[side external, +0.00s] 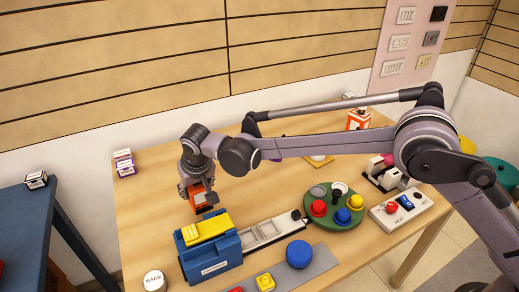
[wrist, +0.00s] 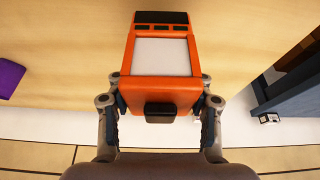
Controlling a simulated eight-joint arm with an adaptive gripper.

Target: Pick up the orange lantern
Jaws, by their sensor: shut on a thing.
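The orange lantern (side external: 201,197) is a boxy orange body with dark parts, under my gripper (side external: 197,188) in the side view, above the left part of the wooden table. In the wrist view the orange lantern (wrist: 161,90) shows a white panel, a dark end and a black knob. My gripper (wrist: 160,105) is shut on it, with one finger at each side. I cannot tell clearly whether the lantern touches the table.
A blue box with a yellow top (side external: 208,252) stands close in front of the lantern. Purple-and-white small boxes (side external: 124,163) sit at the table's left edge. A green round tray (side external: 328,222) with colored knobs lies to the right. The table (side external: 150,215) is bare left of the lantern.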

